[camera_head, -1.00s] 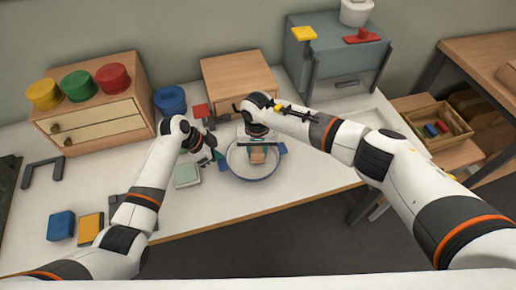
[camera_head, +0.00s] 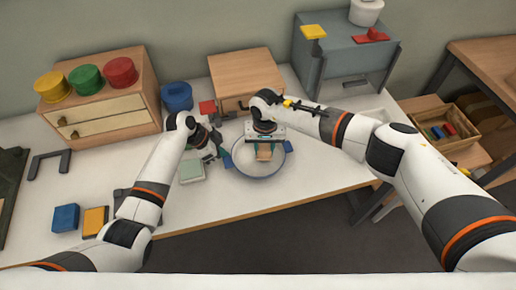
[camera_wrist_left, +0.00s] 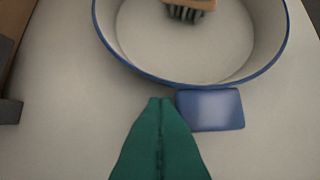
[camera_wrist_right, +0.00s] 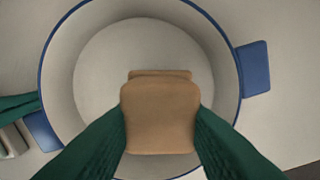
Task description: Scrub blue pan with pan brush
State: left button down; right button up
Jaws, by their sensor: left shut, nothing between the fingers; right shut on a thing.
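The blue pan (camera_head: 258,175) stands on the white table, pale inside with a blue rim and blue side handles. It also shows in the left wrist view (camera_wrist_left: 119,37) and the right wrist view (camera_wrist_right: 90,75). The pan brush, with a wooden top (camera_wrist_right: 160,115) and dark bristles, is in the right gripper (camera_wrist_right: 160,130), over the inside of the pan. The brush also shows in the left wrist view (camera_wrist_left: 187,12); I cannot tell whether its bristles touch the pan floor. My left gripper (camera_wrist_left: 160,103) is shut and empty, just outside the rim beside a blue handle (camera_wrist_left: 210,110).
A pale green block (camera_head: 192,170) lies left of the pan. A wooden box (camera_head: 245,75) and a blue pot (camera_head: 177,96) stand behind. Blue (camera_head: 65,218) and yellow (camera_head: 95,221) blocks lie at the front left. The table's front edge is close below the pan.

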jog(key=shift+r, duration=3.55)
pick_arm(q)
jog(key=shift+r, duration=3.05)
jog(key=v, duration=1.2)
